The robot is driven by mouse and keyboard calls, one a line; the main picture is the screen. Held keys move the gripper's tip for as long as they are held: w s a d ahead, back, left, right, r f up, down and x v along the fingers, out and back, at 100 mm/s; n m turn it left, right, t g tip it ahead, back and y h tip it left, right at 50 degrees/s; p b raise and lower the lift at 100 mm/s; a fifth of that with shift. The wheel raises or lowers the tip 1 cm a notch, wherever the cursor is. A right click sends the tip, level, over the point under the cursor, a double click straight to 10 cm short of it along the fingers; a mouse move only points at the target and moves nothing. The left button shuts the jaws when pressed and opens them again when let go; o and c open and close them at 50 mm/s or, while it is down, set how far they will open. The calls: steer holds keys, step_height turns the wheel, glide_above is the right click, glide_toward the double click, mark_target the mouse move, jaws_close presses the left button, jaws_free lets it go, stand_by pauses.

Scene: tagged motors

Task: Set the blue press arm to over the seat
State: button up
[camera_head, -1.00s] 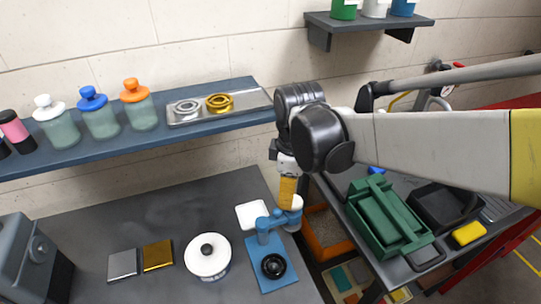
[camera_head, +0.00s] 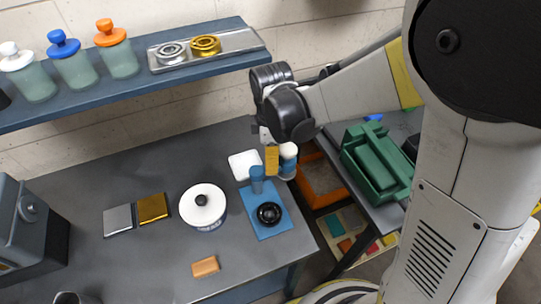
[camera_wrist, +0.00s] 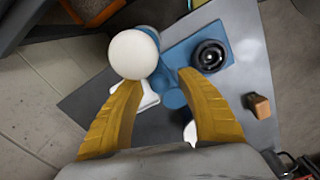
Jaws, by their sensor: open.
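The blue press has a flat base (camera_head: 262,228) with a round black seat (camera_head: 268,214), also seen in the wrist view (camera_wrist: 211,55). Its blue column (camera_head: 257,180) stands behind the seat. The press arm points to the right and back, off to the side of the seat, and its end carries a white ball knob (camera_head: 288,152). My gripper (camera_head: 272,160) has yellow fingers and is just left of the knob in the head view. In the wrist view my gripper (camera_wrist: 157,82) is open, with the white knob (camera_wrist: 133,54) near the left fingertip; contact cannot be told.
A white square dish (camera_head: 245,165) lies behind the column.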

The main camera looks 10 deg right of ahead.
mark_target(262, 178)
jaws_close()
steer(key=shift+s+m, duration=0.1)
steer(key=shift+m, duration=0.3)
steer(key=s+m, duration=0.1)
steer(key=m, duration=0.1)
steer(key=shift+d+m, duration=0.1)
steer(key=shift+m, duration=0.2)
steer(key=shift+s+a+m+b, duration=0.2)
steer(key=shift+s+a+m, duration=0.45)
steer(key=shift+m, duration=1.85)
steer(key=shift+s+a+m+b, duration=0.2)
steer(key=shift+s+a+m, duration=0.45)
steer(key=shift+m, duration=1.85)
steer(key=shift+s+a+m+b, duration=0.3)
steer(key=shift+s+m, duration=0.65)
steer(key=shift+m, duration=1.55)
